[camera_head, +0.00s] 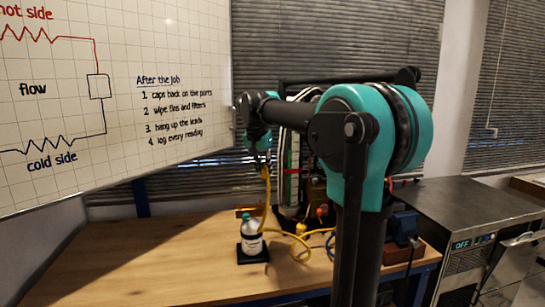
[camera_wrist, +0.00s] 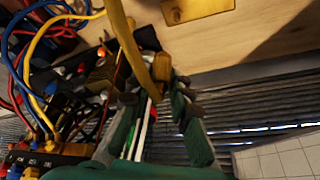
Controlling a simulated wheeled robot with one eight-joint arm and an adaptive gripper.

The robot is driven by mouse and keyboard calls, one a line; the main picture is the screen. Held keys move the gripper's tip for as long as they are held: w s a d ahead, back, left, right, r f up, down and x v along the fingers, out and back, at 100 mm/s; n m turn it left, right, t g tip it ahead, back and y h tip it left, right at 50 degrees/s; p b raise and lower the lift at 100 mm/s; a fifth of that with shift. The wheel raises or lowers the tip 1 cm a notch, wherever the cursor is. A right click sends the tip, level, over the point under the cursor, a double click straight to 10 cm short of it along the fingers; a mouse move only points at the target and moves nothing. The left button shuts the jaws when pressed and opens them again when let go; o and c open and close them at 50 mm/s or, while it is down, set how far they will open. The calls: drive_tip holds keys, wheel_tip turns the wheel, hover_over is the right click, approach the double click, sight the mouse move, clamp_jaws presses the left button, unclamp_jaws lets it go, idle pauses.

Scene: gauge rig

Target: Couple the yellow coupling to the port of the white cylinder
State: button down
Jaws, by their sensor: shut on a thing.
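My gripper (camera_head: 259,157) is raised above the wooden table, small and partly dark in the head view. In the wrist view, my gripper (camera_wrist: 155,92) has its fingers closed around the end of a yellow hose, where the yellow coupling (camera_wrist: 159,72) sits. The yellow hose (camera_head: 266,188) hangs from my gripper and curls onto the table. A white cylinder (camera_head: 252,240) with a dark label and teal top stands upright on a black base, below my gripper and apart from it. I cannot make out its port. I cannot identify the cylinder in the wrist view.
Blue, red and yellow leads (camera_wrist: 45,45) crowd the left of the wrist view beside a dark socket panel (camera_wrist: 45,158). A brass-coloured block (camera_wrist: 197,9) lies on the table. A whiteboard (camera_head: 180,50) stands at left in the head view. The table's front left (camera_head: 160,270) is clear.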

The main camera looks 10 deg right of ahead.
drive_tip(key=shift+s+a+f, duration=0.2)
drive_tip(key=shift+a+f, duration=0.1)
drive_tip(key=shift+a, duration=0.2)
drive_tip(key=shift+s+a+f, duration=0.15)
drive_tip(key=shift+a+f, duration=0.1)
drive_tip(key=shift+a, duration=0.25)
drive_tip(key=shift+f, duration=2.6)
drive_tip(key=shift+f, duration=0.3)
drive_tip(key=shift+f, duration=0.35)
drive_tip(key=shift+f, duration=0.75)
drive_tip(key=c, duration=1.6)
unclamp_jaws()
